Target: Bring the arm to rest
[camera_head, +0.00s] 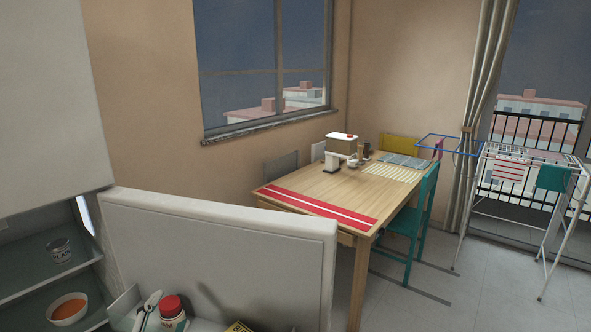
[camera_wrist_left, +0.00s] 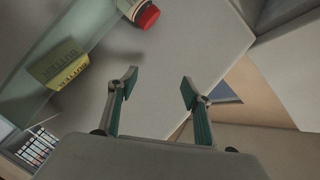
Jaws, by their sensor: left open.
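My left gripper (camera_head: 147,308) shows only in small part at the lower left of the head view, beside the open fridge door (camera_head: 215,235). In the left wrist view it (camera_wrist_left: 159,87) is open, with the two fingers well apart and nothing between them. The fingers point toward the pale inner face of the door (camera_wrist_left: 175,55). Most of the left arm is out of view. My right gripper does not show in either view.
A red-lidded jar (camera_head: 172,308) and a yellow butter box (camera_wrist_left: 58,63) sit in the door shelf close by. A can (camera_head: 60,250) and an orange-filled bowl (camera_head: 69,308) stand on fridge shelves. Beyond are a wooden table (camera_head: 335,190), a teal chair (camera_head: 421,220) and a drying rack (camera_head: 548,225).

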